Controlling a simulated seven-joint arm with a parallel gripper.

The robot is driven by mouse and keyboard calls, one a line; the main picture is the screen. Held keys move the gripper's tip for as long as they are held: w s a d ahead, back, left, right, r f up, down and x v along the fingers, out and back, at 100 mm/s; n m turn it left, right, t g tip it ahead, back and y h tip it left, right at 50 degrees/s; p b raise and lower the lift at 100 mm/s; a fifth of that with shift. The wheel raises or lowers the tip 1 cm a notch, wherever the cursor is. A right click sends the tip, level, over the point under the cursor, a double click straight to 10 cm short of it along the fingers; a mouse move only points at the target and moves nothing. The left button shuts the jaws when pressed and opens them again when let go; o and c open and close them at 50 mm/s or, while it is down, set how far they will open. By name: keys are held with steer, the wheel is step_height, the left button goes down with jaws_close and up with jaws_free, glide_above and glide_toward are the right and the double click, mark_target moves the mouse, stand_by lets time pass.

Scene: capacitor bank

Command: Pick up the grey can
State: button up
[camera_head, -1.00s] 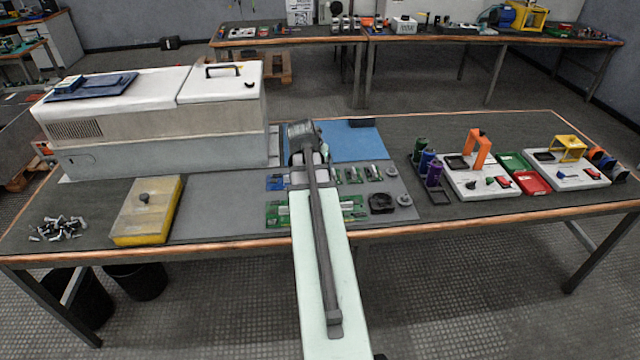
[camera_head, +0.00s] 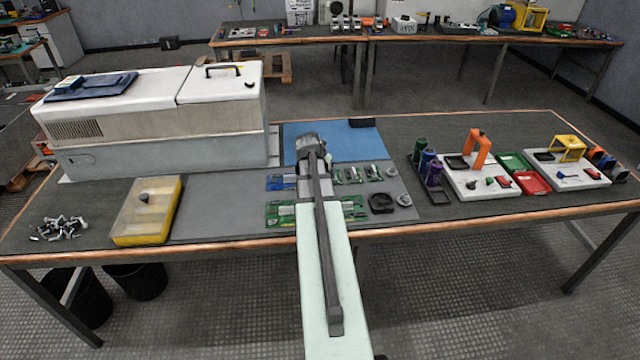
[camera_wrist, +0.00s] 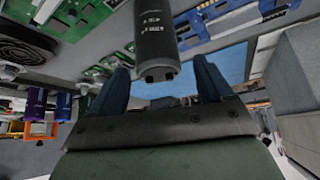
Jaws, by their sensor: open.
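The grey can (camera_wrist: 155,38) shows in the wrist view as a dark grey cylinder with small white print and notches at its near end. It lies ahead of my gripper (camera_wrist: 160,68), in line with the gap between the two blue fingers. The fingers are open, one on each side of the can's near end. I cannot tell whether either finger touches it. In the head view my wrist (camera_head: 310,150) is over the circuit boards on the bench, and my arm hides the fingers and the grey can.
Green circuit boards (camera_head: 350,207) and a black fan (camera_head: 381,203) lie near my wrist. A blue mat (camera_head: 350,142) is behind it. A large white machine (camera_head: 160,120) stands left. Green, blue and purple cans (camera_head: 433,172) stand in a rack right, beside an orange frame (camera_head: 477,147).

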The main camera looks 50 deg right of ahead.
steer(key=shift+w+d+f, duration=0.1)
steer(key=shift+d+f, duration=0.15)
steer(key=shift+f, duration=0.15)
jaws_close()
stand_by(0.5)
